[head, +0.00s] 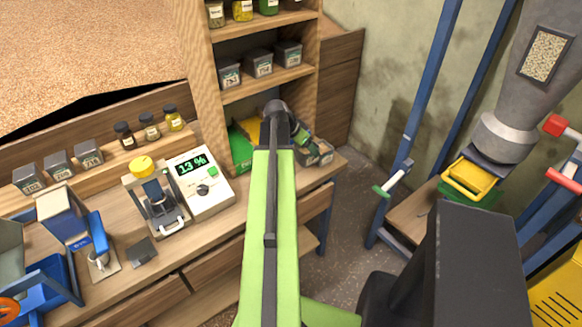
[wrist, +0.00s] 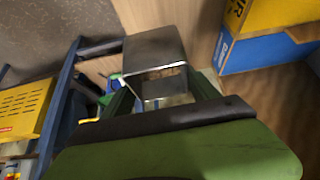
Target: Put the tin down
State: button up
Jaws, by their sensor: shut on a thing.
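A grey metal tin (wrist: 154,48) shows in the wrist view, tilted in the picture. My gripper (wrist: 160,88) is shut on it, with the dark green fingers on either side. A dark bar and my green arm link hide part of the view below. In the head view my green arm reaches toward the far end of the bench, and its end hides the held tin. What lies directly under the tin cannot be made out.
The wooden bench (head: 150,262) carries a meter reading 13 % (head: 200,180), a yellow-topped device (head: 155,195) and small tins (head: 58,166). A shelf (head: 268,82) with tins and jars stands at the back. A grey chute (head: 505,135) is at right.

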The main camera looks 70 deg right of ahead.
jog(key=w+f+b, duration=0.3)
jog(key=f+b, duration=0.1)
jog(key=f, duration=0.1)
jog(key=w+f+b, duration=0.2)
jog(key=f, duration=0.1)
jog(key=shift+w+a+b, duration=0.3)
jog(key=shift+a+b, duration=0.05)
jog(key=shift+a, duration=0.05)
jog(key=shift+r, duration=0.25)
jog(key=shift+f, duration=0.2)
jog(key=o, duration=1.5)
jog(key=shift+o, duration=0.2)
jog(key=shift+r, duration=0.1)
